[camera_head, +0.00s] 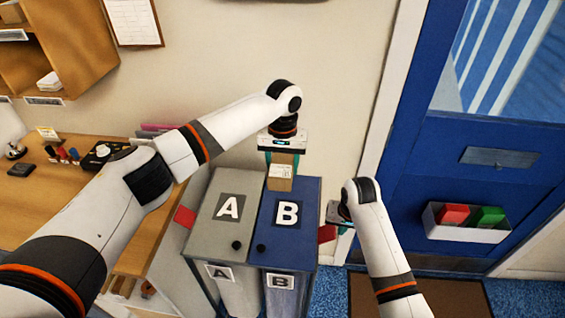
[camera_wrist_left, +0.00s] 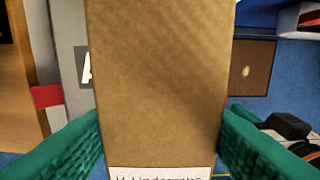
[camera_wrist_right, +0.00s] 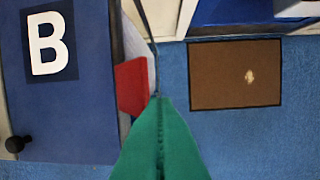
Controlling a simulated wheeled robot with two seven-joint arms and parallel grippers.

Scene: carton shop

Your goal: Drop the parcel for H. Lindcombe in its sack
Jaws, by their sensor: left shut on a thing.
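The brown cardboard parcel (camera_head: 280,184) is in my left gripper (camera_head: 282,160), in front of the wall at the back edge of the B lid in the head view. In the left wrist view the parcel (camera_wrist_left: 160,80) fills the middle between green fingers, and its label reads Lindcombe, partly cut off. The grey lid A (camera_head: 212,235) and the blue lid B (camera_head: 283,238) both look closed, so the sack insides are hidden. White sacks hang below, one under the A tag (camera_head: 219,273), one under the B tag (camera_head: 280,282). My right gripper (camera_wrist_right: 160,100) is shut and empty, beside the red tab on B's right.
Red tabs stick out left (camera_head: 185,216) and right (camera_head: 327,233) of the stand. A wooden desk (camera_head: 30,200) with stamps is at left. A blue door (camera_head: 470,190) with a bin of red and green items (camera_head: 468,228) is at right. A brown mat (camera_wrist_right: 235,85) lies on blue carpet.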

